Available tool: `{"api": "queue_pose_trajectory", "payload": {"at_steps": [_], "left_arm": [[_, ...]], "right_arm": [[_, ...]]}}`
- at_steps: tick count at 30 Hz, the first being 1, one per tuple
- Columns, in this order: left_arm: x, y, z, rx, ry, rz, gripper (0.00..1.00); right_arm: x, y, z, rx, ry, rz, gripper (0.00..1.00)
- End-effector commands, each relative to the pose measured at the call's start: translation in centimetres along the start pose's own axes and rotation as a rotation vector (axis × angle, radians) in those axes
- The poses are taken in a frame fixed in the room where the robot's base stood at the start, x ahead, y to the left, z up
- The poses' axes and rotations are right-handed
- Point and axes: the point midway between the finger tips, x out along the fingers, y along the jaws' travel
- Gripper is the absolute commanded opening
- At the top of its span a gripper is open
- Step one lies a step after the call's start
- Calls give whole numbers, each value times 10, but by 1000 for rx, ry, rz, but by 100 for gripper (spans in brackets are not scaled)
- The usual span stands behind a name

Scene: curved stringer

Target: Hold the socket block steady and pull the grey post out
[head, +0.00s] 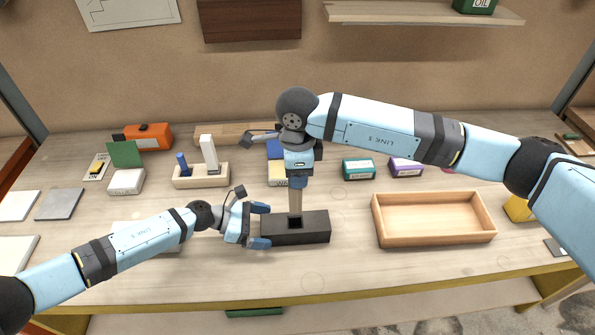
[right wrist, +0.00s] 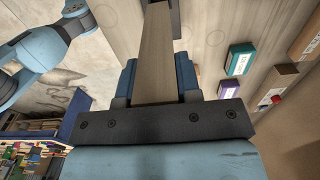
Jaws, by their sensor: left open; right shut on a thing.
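The dark socket block (head: 318,229) sits on the bench with a square hole in its top. The grey post (head: 295,201), greyish-beige here, stands upright above the hole. I cannot tell whether its lower end is still inside. My right gripper (head: 298,182) points down from above and is shut on the post's upper part. In the right wrist view the post (right wrist: 157,50) runs between the two blue fingers. My left gripper (head: 262,226) is open at the block's left end, one finger toward the back and one toward the front. I cannot tell whether they touch it.
A wooden tray (head: 435,240) stands empty to the right of the block. Behind are a wooden rack (head: 202,180) with blue and white pegs, a teal box (head: 358,169) and a purple box (head: 406,168). The bench in front of the block is clear.

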Motion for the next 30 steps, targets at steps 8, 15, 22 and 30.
{"api": "queue_pose_trajectory", "payload": {"at_steps": [8, 15, 22, 30], "left_arm": [[-5, 0, 0, 0, 0, 0, 100], [-18, 0, 0, -1, 0, 1, 100], [-29, 0, -1, -1, 1, 0, 100], [-42, 0, 0, 0, 0, 1, 100]], "right_arm": [[0, 0, 0, 0, 0, 0, 7], [0, 0, 0, 0, 0, 0, 7], [0, 0, 0, 0, 0, 0, 7], [0, 0, 0, 0, 0, 0, 7]]}}
